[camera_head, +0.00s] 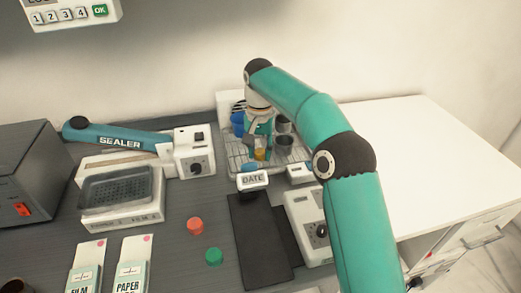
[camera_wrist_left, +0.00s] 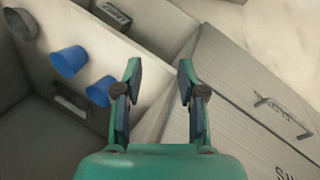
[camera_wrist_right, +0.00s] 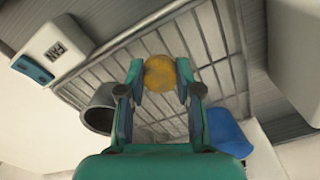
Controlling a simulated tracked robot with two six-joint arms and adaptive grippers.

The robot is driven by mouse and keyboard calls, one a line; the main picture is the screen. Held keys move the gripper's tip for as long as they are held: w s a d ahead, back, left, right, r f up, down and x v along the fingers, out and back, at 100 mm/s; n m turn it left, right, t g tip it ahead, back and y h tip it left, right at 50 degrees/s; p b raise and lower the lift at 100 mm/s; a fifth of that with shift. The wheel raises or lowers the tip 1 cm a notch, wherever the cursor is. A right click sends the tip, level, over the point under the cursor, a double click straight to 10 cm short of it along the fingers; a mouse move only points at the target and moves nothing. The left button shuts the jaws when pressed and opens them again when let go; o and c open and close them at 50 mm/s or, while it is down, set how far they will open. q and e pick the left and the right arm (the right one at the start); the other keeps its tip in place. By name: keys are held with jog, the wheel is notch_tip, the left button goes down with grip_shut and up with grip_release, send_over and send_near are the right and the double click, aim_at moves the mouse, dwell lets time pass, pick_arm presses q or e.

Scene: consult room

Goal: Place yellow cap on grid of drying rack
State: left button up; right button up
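The drying rack's grid (camera_head: 232,152) lies at the back of the counter, and its metal bars also show in the right wrist view (camera_wrist_right: 205,45). My right gripper (camera_head: 259,150) is over this grid, pointing down. The round yellow cap (camera_wrist_right: 160,73) fills the gap between its fingertips (camera_wrist_right: 160,80), with both fingers against its sides. In the head view the yellow cap (camera_head: 260,155) shows just below the gripper. I cannot tell whether the cap touches the bars. My left gripper (camera_wrist_left: 160,80) is open and empty, and out of the head view.
Grey cups (camera_head: 285,141) and a blue cup (camera_head: 238,119) stand around my right gripper. A red cap (camera_head: 195,226) and a green cap (camera_head: 214,256) lie on the counter, left of a dark mat (camera_head: 262,245). A sealer (camera_head: 120,138) stands left. The white worktop (camera_head: 420,150) is clear.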

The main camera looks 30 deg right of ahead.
aim_at(260, 152)
jog(key=o, duration=0.5)
jog(key=shift+c, duration=0.2)
notch_tip(260, 152, up, 12)
jog(key=p, duration=0.6)
jog(key=shift+r, duration=0.15)
